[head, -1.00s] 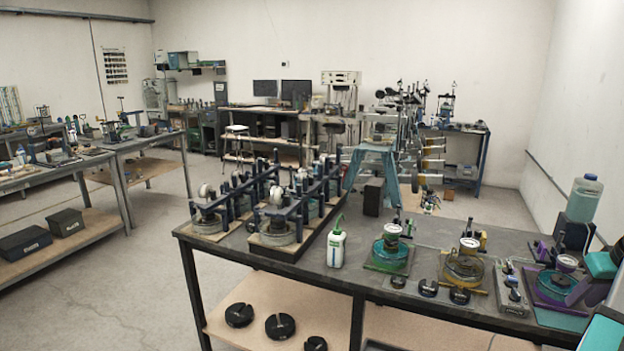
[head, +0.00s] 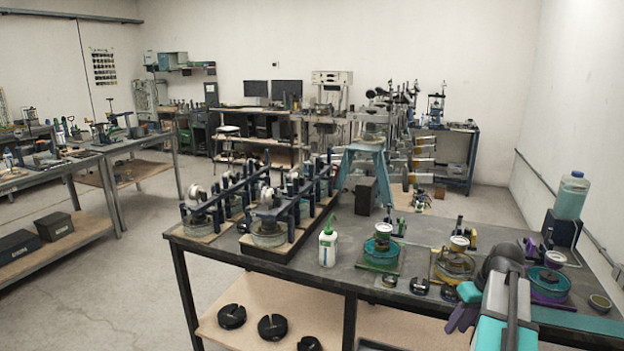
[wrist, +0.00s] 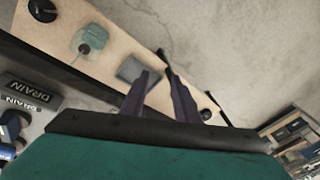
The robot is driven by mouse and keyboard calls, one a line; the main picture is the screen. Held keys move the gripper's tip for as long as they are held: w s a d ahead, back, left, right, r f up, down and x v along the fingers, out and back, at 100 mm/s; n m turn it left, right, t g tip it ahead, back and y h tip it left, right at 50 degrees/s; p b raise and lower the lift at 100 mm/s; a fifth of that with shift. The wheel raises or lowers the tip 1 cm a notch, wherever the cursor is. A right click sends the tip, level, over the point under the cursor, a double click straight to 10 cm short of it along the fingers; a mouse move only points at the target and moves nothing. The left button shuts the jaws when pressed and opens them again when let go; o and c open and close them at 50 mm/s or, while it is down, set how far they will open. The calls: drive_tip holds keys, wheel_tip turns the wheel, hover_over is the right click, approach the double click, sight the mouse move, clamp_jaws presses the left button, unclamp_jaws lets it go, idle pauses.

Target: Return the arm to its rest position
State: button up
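My arm, grey and teal, reaches into the head view at the lower right, over the right end of the near bench (head: 400,262). My gripper (head: 460,318), with purple fingers, hangs near the bench's front edge. In the wrist view the two purple fingers of my gripper (wrist: 160,75) stand apart with a narrow gap and nothing between them. Beyond them lie a pale wooden shelf and grey floor. The arm hides part of the bench's right end.
A white bottle with a green nozzle (head: 327,246), a teal dish device (head: 381,245) and a yellowish one (head: 454,262) stand on the bench. A clear jug (head: 571,196) stands at the right. Black slotted discs (head: 272,327) lie on the lower shelf. Open floor (head: 130,280) is at the left.

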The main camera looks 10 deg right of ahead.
drive_tip(key=s+a+f+n+g+y, duration=0.1)
drive_tip(key=a+f+n+g, duration=0.15)
drive_tip(key=a+f, duration=1.05)
drive_tip(key=s+a+f+n+g, duration=0.1)
drive_tip(key=a+f+g, duration=0.2)
drive_tip(key=a+f, duration=1)
drive_tip(key=s+a+f+m+g+h, duration=0.1)
drive_tip(key=s+a+f, duration=0.5)
drive_tip(key=s+f, duration=0.3)
drive_tip(key=s+a+f+m+g+h, duration=0.1)
drive_tip(key=s+a+f+h, duration=0.1)
drive_tip(key=s+a+f, duration=0.5)
drive_tip(key=shift+s+f+m, duration=0.35)
drive_tip(key=shift+s+f, duration=0.6)
drive_tip(key=shift+s, duration=1.55)
